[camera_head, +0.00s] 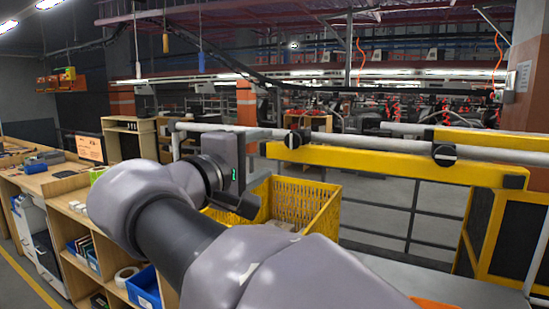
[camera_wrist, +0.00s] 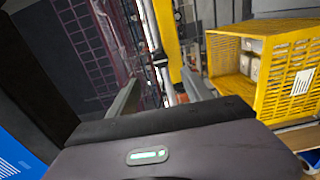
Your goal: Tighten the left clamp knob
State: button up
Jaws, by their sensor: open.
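The left clamp knob (camera_head: 294,139) is a round black knob with a light stripe across its face, on the left part of the yellow guide rail (camera_head: 390,164). A similar right clamp knob (camera_head: 445,153) sits further right. My gripper (camera_head: 240,204) is left of the left knob and lower, apart from it, with its fingers mostly hidden in the head view. In the wrist view my gripper (camera_wrist: 160,90) has two grey fingers spread wide with nothing held. A yellow bar (camera_wrist: 169,45) runs beyond them; I cannot clearly make out a knob there.
A yellow crate (camera_head: 333,211) stands behind my arm, below the rail; it also shows in the wrist view (camera_wrist: 270,105) with boxes inside. A pale horizontal pipe (camera_head: 370,138) runs along the yellow rail. Wooden shelving (camera_head: 65,185) stands at left.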

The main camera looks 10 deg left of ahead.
jog(key=v, duration=0.4)
jog(key=shift+s, duration=0.3)
jog(key=s+d+f+m+g+b, duration=0.1)
jog(key=s+d+f+m+g, duration=0.2)
jog(key=d+f, duration=0.65)
jog(key=s+d+f+m+g+b, duration=0.1)
jog(key=s+d+f+m+g, duration=0.15)
jog(key=d+f+g, duration=0.5)
jog(key=s+d+f+m+y+b, duration=0.1)
jog(key=s+d+f+m+y, duration=0.1)
jog(key=s+f+m+y, duration=0.2)
jog(key=s+d+f+m+y+b, duration=0.2)
jog(key=s+f+m+y, duration=0.2)
jog(key=s+f+m, duration=0.4)
jog(key=s+f, duration=0.4)
jog(key=f, duration=0.2)
jog(key=shift+d+f+m+g, duration=0.35)
jog(key=shift+f, duration=0.05)
